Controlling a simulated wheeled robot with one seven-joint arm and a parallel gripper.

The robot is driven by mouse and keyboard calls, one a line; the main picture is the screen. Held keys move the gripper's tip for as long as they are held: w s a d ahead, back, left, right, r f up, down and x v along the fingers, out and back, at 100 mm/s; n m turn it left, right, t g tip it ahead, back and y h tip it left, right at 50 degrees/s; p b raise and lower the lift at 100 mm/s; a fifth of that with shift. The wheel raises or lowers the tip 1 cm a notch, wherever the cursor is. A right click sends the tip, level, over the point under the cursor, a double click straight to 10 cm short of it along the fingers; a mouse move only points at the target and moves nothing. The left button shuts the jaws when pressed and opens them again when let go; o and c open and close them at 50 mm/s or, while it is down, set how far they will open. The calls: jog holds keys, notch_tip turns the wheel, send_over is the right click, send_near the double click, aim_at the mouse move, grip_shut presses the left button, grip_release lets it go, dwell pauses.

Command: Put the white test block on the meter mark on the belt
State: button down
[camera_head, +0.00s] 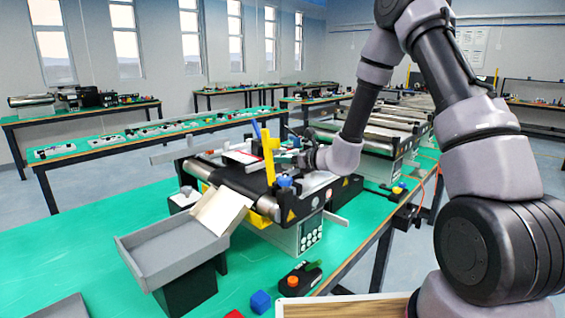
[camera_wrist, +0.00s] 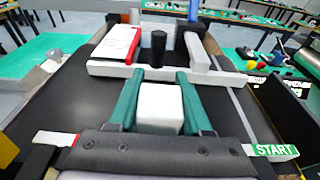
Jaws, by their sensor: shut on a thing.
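The white test block (camera_wrist: 160,106) sits between the green fingers of my gripper (camera_wrist: 160,80) in the wrist view. My gripper is shut on it, above or at the black belt (camera_wrist: 75,105); I cannot tell whether the block touches the belt. In the head view my gripper (camera_head: 299,158) is over the near conveyor (camera_head: 240,183), and the block cannot be made out there. I cannot pick out the meter mark for sure. A green START label (camera_wrist: 273,150) shows at the right side of the belt.
A white bar (camera_wrist: 105,70) lies across the belt just beyond the fingertips, with a black post (camera_wrist: 158,47) behind it. A red and white piece (camera_wrist: 119,45) is beyond on the left.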

jog(key=shift+f, duration=0.55)
jog(key=shift+c, duration=1.7)
grip_release()
jog(key=shift+f, duration=0.1)
